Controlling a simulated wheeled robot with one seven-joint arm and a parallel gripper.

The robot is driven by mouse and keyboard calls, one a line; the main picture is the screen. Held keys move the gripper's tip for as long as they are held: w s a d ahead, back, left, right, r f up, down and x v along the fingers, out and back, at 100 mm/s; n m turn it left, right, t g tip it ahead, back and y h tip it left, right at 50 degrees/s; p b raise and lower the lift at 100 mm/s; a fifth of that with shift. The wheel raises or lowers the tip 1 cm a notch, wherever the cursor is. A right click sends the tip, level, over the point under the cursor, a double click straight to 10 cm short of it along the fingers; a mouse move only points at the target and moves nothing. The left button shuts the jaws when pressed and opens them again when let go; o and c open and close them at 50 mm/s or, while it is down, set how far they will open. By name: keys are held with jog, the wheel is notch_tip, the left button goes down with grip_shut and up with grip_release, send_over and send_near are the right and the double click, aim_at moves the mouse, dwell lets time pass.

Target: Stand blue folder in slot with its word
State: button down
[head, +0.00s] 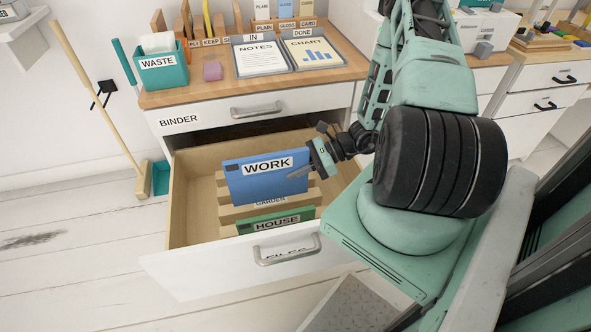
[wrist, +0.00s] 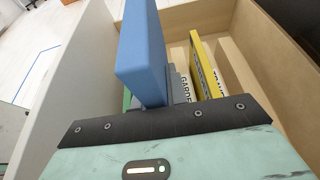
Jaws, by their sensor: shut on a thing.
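The blue folder (head: 267,180), with a white WORK label, is upright over the open drawer (head: 193,213) in the head view. My gripper (head: 309,172) is shut on its right edge. In the wrist view the blue folder (wrist: 146,50) rises from between the fingers (wrist: 175,92). Wooden dividers (head: 229,206) form slots in the drawer. A GARDEN slot label (head: 270,200) shows just below the folder, and a partly cut-off label beginning TRAV (wrist: 218,84) shows in the wrist view. No slot label reading WORK is visible. The folder's lower edge appears above the dividers.
A green HOUSE folder (head: 275,222) stands in the front of the drawer. A yellow folder (wrist: 204,62) stands farther back, hidden in the head view. The drawer front (head: 215,266) and the desk top (head: 207,94) bound the space. The drawer's left side is empty.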

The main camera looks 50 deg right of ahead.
jog(key=b, duration=0.4)
send_over(296, 202)
jog(key=s+a, duration=0.1)
jog(key=a, duration=0.1)
jog(key=shift+d+f, duration=0.2)
jog(key=shift+f, duration=2.75)
jog(key=shift+f+b, duration=2.45)
jog(key=shift+f, duration=2.1)
jog(key=c, duration=1.3)
grip_release()
jog(key=shift+s+d+r, duration=0.1)
